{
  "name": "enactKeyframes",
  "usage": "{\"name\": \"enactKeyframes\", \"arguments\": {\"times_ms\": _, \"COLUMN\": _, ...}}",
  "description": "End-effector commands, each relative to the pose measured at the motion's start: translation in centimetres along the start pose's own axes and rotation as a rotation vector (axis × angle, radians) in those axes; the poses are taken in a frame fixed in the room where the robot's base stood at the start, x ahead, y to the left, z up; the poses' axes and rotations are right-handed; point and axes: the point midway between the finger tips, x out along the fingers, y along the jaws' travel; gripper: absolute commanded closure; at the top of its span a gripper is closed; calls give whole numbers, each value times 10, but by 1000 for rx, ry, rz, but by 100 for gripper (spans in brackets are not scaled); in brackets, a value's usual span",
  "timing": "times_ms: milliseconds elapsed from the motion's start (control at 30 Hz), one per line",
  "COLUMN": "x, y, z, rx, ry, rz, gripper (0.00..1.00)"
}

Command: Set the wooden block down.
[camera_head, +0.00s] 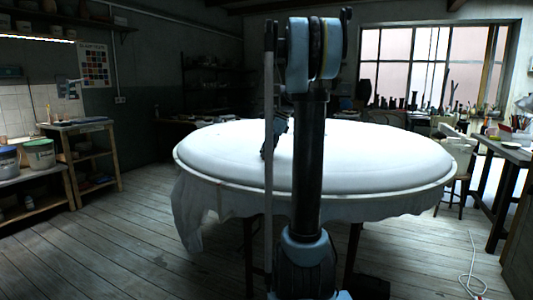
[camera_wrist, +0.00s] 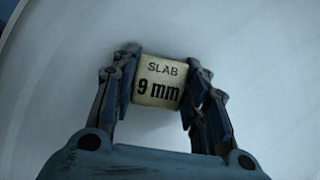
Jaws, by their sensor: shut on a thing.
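The wooden block (camera_wrist: 158,82) is a pale block with "SLAB 9 mm" printed in dark letters on the face toward the wrist camera. My gripper (camera_wrist: 163,80) is shut on it, with one finger on its left side and one on its right. Below it in the wrist view is a plain white surface; I cannot tell whether the block touches it. In the head view my arm stands in front of the round white-covered table (camera_head: 390,160), with its end over the tabletop. The block is hidden in that view.
The tabletop around my arm looks clear. A wooden side table (camera_head: 88,127) and a shelf with buckets (camera_head: 40,154) stand at the left. A workbench (camera_head: 505,150) with small items and a stool stand at the right. A white cable (camera_head: 473,262) lies on the floor.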

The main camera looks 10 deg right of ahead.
Motion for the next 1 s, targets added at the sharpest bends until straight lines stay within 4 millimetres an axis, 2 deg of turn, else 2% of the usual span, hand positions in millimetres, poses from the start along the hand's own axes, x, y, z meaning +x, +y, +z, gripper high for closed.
{"name": "enactKeyframes", "arguments": {"times_ms": 33, "x": 0, "y": 0, "z": 0, "rx": 0, "ry": 0, "rz": 0, "gripper": 52}}
{"name": "enactKeyframes", "arguments": {"times_ms": 100, "x": 0, "y": 0, "z": 0, "rx": 0, "ry": 0, "rz": 0, "gripper": 39}}
{"name": "enactKeyframes", "arguments": {"times_ms": 433, "x": 0, "y": 0, "z": 0, "rx": 0, "ry": 0, "rz": 0, "gripper": 39}}
{"name": "enactKeyframes", "arguments": {"times_ms": 567, "x": -8, "y": 0, "z": 0, "rx": 1, "ry": 0, "rz": 0, "gripper": 39}}
{"name": "enactKeyframes", "arguments": {"times_ms": 667, "x": -21, "y": 0, "z": 0, "rx": 1, "ry": 0, "rz": 0, "gripper": 39}}
{"name": "enactKeyframes", "arguments": {"times_ms": 1000, "x": -86, "y": 0, "z": -1, "rx": 3, "ry": 0, "rz": -1, "gripper": 39}}
